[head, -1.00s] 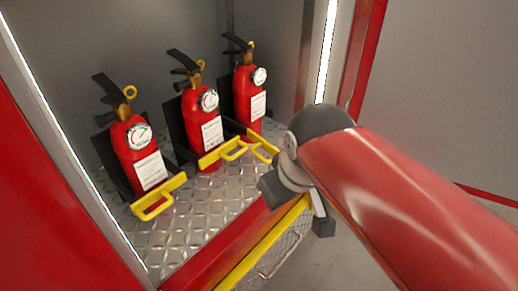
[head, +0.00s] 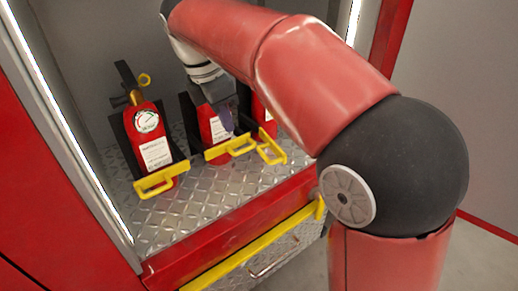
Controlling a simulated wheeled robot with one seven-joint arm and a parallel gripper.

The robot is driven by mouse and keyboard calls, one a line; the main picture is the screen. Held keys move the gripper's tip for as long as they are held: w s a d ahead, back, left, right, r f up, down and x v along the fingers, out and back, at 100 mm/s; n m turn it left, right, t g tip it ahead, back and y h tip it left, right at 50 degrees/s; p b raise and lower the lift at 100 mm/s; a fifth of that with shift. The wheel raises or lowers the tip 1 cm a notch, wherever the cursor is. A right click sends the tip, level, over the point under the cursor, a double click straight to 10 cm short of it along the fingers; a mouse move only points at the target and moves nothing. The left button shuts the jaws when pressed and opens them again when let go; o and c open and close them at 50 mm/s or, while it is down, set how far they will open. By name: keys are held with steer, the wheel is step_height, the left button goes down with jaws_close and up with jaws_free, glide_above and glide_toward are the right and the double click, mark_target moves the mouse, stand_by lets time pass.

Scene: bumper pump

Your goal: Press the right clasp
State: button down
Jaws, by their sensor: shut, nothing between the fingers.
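Three red fire extinguishers stand in a row in an open cabinet, each with a yellow clasp low in front. The right clasp (head: 271,151) is a yellow loop in front of the right extinguisher (head: 264,116), which is mostly hidden behind my arm. The middle clasp (head: 238,147) is just left of it, in front of the middle extinguisher (head: 208,124). My gripper (head: 228,122) is shut and empty, pointing down in front of the middle extinguisher, above the middle clasp and up-left of the right clasp. Whether it touches anything cannot be told.
The left extinguisher (head: 150,135) has its own yellow clasp (head: 160,181). The diamond-plate floor (head: 195,205) is bare in front. Below are a red cabinet edge (head: 225,228) and a drawer with a yellow bar (head: 250,250). The cabinet's left side edge stands close by.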

steer(key=w+d+f+b, duration=0.2)
steer(key=d+f, duration=0.3)
steer(key=f, duration=0.5)
steer(key=shift+w+d+f+b, duration=0.25)
steer(key=shift+w+d+b, duration=0.1)
steer(key=shift+d, duration=0.15)
